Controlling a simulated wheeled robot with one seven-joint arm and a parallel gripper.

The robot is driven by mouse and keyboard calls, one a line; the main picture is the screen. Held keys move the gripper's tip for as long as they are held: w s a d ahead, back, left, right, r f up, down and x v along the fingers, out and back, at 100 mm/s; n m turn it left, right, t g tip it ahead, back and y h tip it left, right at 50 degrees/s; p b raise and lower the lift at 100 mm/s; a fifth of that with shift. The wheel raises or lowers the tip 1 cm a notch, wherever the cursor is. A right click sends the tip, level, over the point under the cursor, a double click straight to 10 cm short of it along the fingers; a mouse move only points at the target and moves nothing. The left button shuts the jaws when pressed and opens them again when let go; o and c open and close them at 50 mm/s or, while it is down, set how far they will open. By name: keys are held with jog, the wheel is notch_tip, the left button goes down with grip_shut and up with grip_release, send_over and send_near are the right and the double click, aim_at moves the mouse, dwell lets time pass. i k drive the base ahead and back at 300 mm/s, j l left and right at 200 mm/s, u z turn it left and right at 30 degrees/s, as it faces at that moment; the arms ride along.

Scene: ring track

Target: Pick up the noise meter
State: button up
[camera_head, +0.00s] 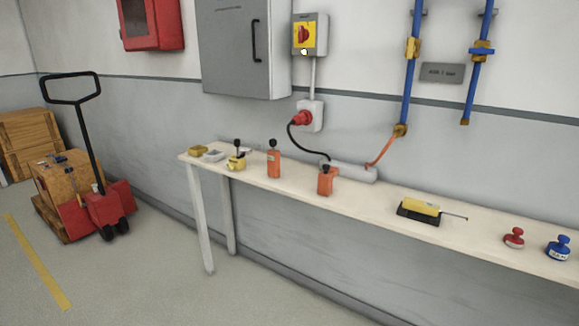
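No label marks the noise meter, and I cannot tell for certain which device it is. An orange handheld device (274,164) with a black ball on top stands upright on the narrow bench. A second, shorter orange device (325,182) with a dark top stands to its right. A yellow device (236,163) with a black knob on a stem is to its left. A yellow and black instrument (421,209) with a thin rod pointing right lies farther right. My gripper is not in view.
The pale bench (470,231) runs along the wall. It also holds a red knobbed object (514,238), a blue one (559,247) and a grey cylinder (352,172) joined to cables. A red pallet truck (105,207) stands left. The floor before the bench is clear.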

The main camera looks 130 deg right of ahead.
aim_at(273, 157)
jog(key=z, duration=4.95)
